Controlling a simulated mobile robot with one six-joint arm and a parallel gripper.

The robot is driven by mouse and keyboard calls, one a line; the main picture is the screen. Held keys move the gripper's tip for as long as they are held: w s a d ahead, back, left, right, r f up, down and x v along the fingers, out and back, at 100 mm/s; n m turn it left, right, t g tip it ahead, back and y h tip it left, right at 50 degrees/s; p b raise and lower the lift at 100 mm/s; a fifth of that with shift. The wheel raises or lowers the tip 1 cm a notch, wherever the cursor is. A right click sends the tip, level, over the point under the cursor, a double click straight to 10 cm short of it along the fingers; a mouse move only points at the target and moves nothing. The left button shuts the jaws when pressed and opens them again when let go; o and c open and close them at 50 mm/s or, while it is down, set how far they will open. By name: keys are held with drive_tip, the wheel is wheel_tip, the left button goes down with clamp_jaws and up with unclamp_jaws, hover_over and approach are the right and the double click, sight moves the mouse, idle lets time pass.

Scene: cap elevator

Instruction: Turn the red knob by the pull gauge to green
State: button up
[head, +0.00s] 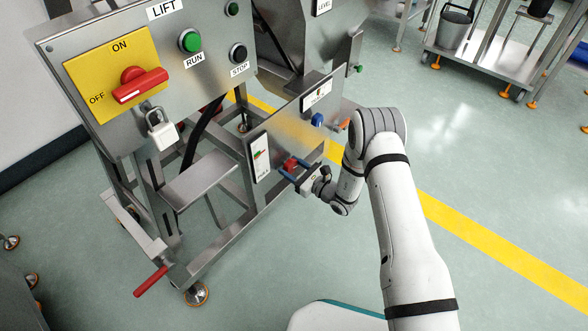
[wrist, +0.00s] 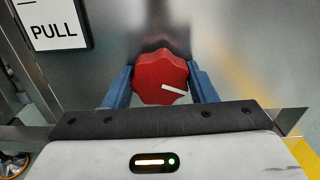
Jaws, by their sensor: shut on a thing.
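The red knob (head: 289,164) sits on the lower steel panel of the machine. A white gauge plate (head: 260,157) with red and green marks is just left of it. My gripper (head: 291,168) has its blue fingers on either side of the knob. In the wrist view the lobed red knob (wrist: 158,76) is between the two blue fingers, and my gripper (wrist: 161,84) is shut on it. Its white pointer line points right and slightly down. The PULL plate (wrist: 54,24) is cut off at the top left, so its coloured scale is hidden there.
A blue knob (head: 318,119) sits further right on the same panel, below another white plate (head: 317,95). The control box above carries a red ON/OFF switch (head: 138,84), a padlock (head: 160,126) and buttons. A steel step (head: 200,182) is at left.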

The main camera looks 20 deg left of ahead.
drive_tip(key=shift+s+a+f, duration=0.1)
drive_tip(key=shift+s, duration=0.1)
drive_tip(key=o, duration=0.8)
drive_tip(key=shift+c, duration=0.2)
drive_tip(key=shift+o, duration=1.1)
drive_tip(key=shift+w, duration=0.1)
drive_tip(key=p+v, duration=0.2)
drive_tip(key=v, duration=0.6)
drive_tip(key=shift+p, duration=0.3)
